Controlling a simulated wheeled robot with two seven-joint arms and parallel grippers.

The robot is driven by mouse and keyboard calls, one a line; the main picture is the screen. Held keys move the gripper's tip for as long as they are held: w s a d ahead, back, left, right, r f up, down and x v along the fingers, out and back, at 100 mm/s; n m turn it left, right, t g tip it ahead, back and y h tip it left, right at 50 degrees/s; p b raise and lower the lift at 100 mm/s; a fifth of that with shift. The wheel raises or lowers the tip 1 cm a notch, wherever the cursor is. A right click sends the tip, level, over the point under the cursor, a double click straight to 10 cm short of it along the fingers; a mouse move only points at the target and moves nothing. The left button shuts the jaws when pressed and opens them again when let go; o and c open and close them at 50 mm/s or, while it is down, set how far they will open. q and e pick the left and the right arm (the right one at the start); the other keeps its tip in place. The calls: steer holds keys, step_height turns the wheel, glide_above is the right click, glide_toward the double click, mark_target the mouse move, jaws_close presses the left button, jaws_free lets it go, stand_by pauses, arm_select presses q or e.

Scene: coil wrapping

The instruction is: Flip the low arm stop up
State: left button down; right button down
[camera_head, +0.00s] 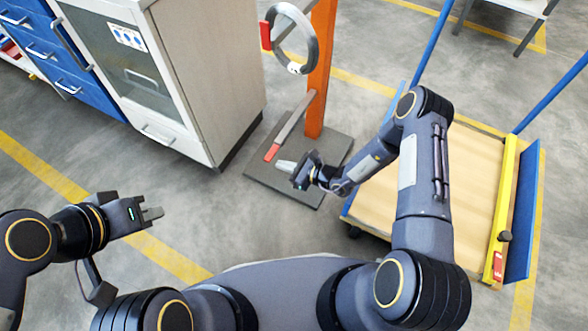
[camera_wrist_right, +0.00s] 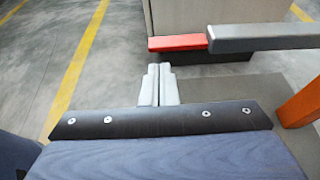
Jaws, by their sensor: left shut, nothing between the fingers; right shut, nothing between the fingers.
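The low arm (camera_head: 290,128) is a grey bar on the orange post (camera_head: 320,70), with its red stop (camera_head: 271,153) at the free end. In the right wrist view the red stop (camera_wrist_right: 176,43) lies flat, in line with the grey bar (camera_wrist_right: 262,38). My right gripper (camera_head: 279,164) is shut and empty, its fingertips close to the stop. In the right wrist view its fingertips (camera_wrist_right: 158,68) point toward the stop's underside with a small gap in the picture. My left gripper (camera_head: 158,212) is shut and empty, away at the left.
An upper arm carries a grey coil (camera_head: 293,68) and an upright red stop (camera_head: 265,35). The post stands on a dark base plate (camera_head: 315,190). A cabinet (camera_head: 205,75) stands to the left. A wooden-decked cart (camera_head: 470,200) stands to the right, beside my right arm.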

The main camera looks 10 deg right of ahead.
mark_target(272, 153)
arm_select(q)
steer(key=shift+f+b, duration=0.4)
steer(key=shift+f, duration=0.25)
arm_select(e)
steer(key=x, duration=0.3)
steer(key=shift+w+a+f, duration=0.1)
steer(key=shift+w+a, duration=0.1)
steer(key=shift+a, duration=0.05)
